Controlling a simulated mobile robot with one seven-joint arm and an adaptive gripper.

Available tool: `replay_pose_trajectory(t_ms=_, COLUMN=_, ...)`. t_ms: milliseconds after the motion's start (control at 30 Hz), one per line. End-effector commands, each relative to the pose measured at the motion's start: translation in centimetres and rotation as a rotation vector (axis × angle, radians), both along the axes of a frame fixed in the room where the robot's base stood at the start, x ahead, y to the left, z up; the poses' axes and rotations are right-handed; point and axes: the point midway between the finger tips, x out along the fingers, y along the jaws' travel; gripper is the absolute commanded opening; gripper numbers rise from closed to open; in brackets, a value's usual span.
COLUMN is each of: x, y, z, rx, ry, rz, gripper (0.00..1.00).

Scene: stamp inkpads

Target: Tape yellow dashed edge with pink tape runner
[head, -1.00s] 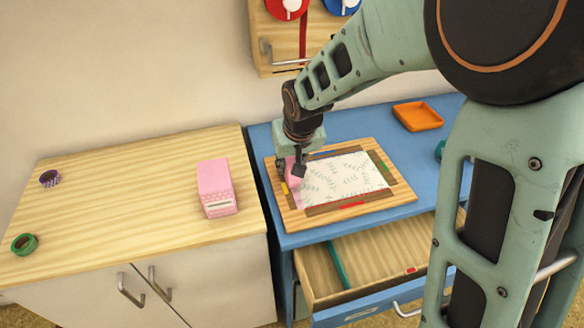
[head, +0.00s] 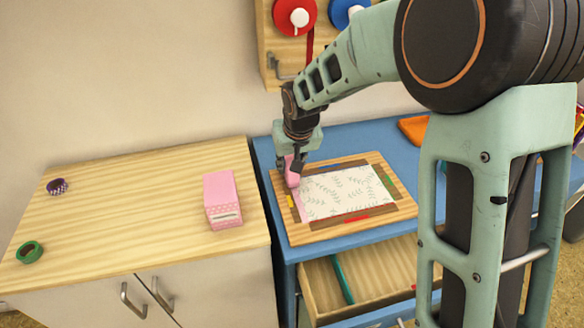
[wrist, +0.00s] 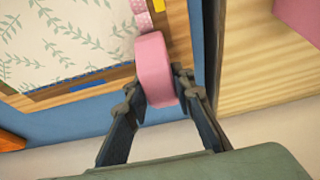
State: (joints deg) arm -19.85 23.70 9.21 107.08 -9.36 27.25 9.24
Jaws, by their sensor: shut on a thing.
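My gripper (head: 291,166) is shut on the pink tape runner (head: 292,180) over the back left corner of the wooden board (head: 330,233). In the wrist view the pink tape runner (wrist: 155,68) sits between both fingers (wrist: 160,95). The leaf-patterned paper (head: 345,192) lies on the board. The yellow mark (head: 290,201) is on the board's left edge strip. A pink dotted tape strip (wrist: 143,20) runs from the runner along that side of the paper. Whether the runner touches the surface is unclear.
A pink box (head: 220,200), a purple tape roll (head: 57,187) and a green tape roll (head: 29,252) stand on the left cabinet. An open drawer (head: 375,270) juts out below the blue tabletop (head: 345,137). An orange tray (head: 413,129) is partly hidden by my arm.

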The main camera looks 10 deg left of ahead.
Motion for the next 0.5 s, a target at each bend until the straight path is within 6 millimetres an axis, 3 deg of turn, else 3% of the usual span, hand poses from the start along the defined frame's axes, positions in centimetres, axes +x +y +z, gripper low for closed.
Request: replay_pose_trajectory(t_ms=500, x=0.65, y=0.30, z=-0.02, rx=0.000, ry=0.001, rz=0.000, gripper=0.03)
